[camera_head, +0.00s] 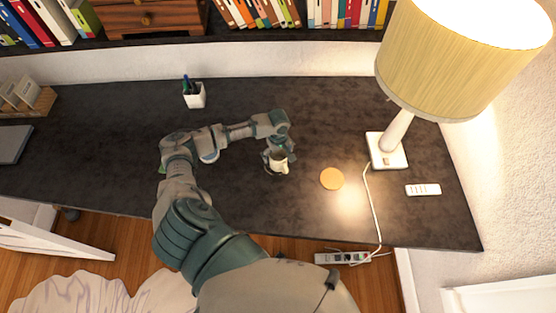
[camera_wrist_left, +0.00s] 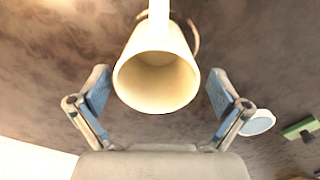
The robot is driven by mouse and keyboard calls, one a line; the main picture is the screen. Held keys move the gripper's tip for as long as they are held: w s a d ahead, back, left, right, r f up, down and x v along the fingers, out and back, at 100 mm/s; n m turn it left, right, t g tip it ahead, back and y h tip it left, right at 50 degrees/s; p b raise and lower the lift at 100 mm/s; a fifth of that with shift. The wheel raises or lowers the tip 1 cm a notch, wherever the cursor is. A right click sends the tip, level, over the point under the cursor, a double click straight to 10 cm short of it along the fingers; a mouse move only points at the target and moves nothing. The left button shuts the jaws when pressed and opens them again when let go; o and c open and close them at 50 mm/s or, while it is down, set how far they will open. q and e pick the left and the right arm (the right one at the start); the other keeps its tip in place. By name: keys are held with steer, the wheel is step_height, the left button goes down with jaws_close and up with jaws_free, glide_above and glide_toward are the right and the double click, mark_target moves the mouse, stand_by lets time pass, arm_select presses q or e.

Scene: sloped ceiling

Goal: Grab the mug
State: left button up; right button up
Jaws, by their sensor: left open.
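The cream mug (camera_head: 279,164) stands on the dark desk near its middle, in the head view. In the left wrist view the mug (camera_wrist_left: 157,70) shows its open, empty mouth towards the camera. My left gripper (camera_head: 276,158) is at the mug, and its arm reaches across the desk from the front. In the left wrist view the gripper's fingers (camera_wrist_left: 159,82) are spread open, one on each side of the mug, with a visible gap on both sides. The mug's far side and base are hidden. My right gripper is not in view.
An orange coaster (camera_head: 332,179), a lamp (camera_head: 388,150) with its cord and a white remote (camera_head: 423,189) are right of the mug. A pen holder (camera_head: 194,95) stands behind to the left. Bare desk (camera_head: 110,125) lies left of my arm. A bookshelf (camera_head: 220,38) runs along the back.

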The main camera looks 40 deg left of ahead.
arm_select(q)
step_height(320, 180, down, 2)
steer(key=shift+w+d+f, duration=0.1)
steer(key=shift+d+f, duration=0.05)
steer(key=shift+f, duration=0.1)
steer(key=shift+d+f, duration=0.2)
steer(key=shift+r, duration=0.1)
steer(key=c, duration=0.6)
steer(key=shift+a, duration=0.2)
steer(key=c, duration=0.7)
steer(key=shift+c, duration=0.2)
